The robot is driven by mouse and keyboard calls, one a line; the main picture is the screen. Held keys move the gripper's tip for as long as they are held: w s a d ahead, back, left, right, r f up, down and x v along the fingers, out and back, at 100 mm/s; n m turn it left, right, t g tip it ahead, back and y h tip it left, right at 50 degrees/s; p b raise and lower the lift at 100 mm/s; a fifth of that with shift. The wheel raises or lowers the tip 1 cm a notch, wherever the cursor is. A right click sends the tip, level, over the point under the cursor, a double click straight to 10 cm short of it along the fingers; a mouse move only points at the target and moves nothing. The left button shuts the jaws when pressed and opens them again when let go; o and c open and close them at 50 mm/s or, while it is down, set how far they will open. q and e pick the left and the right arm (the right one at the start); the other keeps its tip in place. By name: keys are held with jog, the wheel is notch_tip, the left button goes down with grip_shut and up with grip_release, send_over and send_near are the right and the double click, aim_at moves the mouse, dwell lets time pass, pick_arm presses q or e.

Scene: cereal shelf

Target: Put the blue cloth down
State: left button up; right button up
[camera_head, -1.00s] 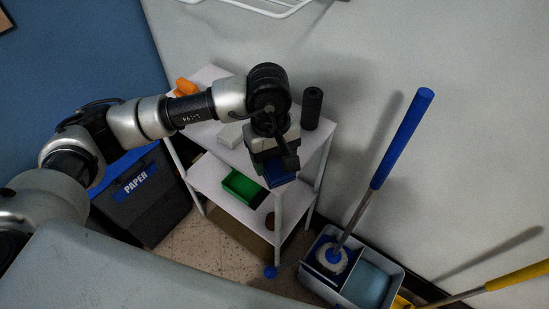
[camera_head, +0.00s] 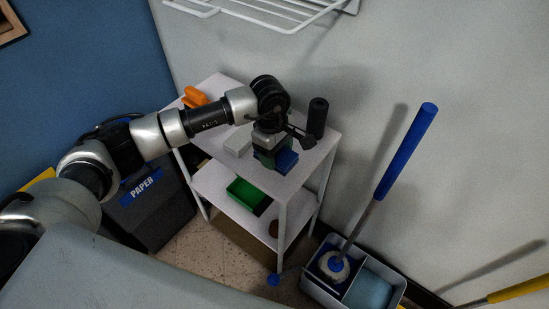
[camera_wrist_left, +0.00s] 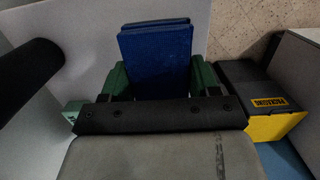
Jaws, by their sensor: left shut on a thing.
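The blue cloth (camera_head: 286,160) is a folded, block-like bundle at the front right part of the cart's top shelf (camera_head: 298,178). It also shows in the left wrist view (camera_wrist_left: 155,55), between the green fingers. My left gripper (camera_head: 273,158) points down over the top shelf and is shut on the cloth. In the left wrist view the gripper (camera_wrist_left: 155,82) has one finger on each side of it. I cannot tell whether the cloth touches the shelf. My right gripper is not in view.
A black cylinder (camera_head: 317,118) stands behind the cloth on the top shelf. A white box (camera_head: 238,142) and an orange object (camera_head: 194,97) are to the left. A green bin (camera_head: 248,194) sits on the lower shelf. A mop bucket (camera_head: 350,280) stands right of the cart.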

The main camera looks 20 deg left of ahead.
pick_arm(q)
jog(key=shift+w+a+f, duration=0.2)
jog(key=shift+a+f, duration=0.15)
jog(key=shift+f, duration=0.05)
notch_tip(320, 180, down, 3)
jog(key=shift+f+p, duration=0.15)
jog(key=shift+p, duration=0.3)
jog(key=shift+f+b, duration=0.35)
jog(key=shift+f, duration=0.1)
jog(key=o, duration=1)
jog(key=shift+r, duration=0.1)
jog(key=r, duration=0.4)
jog(key=a+r, duration=0.1)
jog(key=r, duration=0.7)
jog(key=shift+w+a+r+b, duration=0.15)
jog(key=shift+w+a+b, duration=0.1)
jog(key=shift+b, duration=0.1)
jog(key=shift+d, duration=0.1)
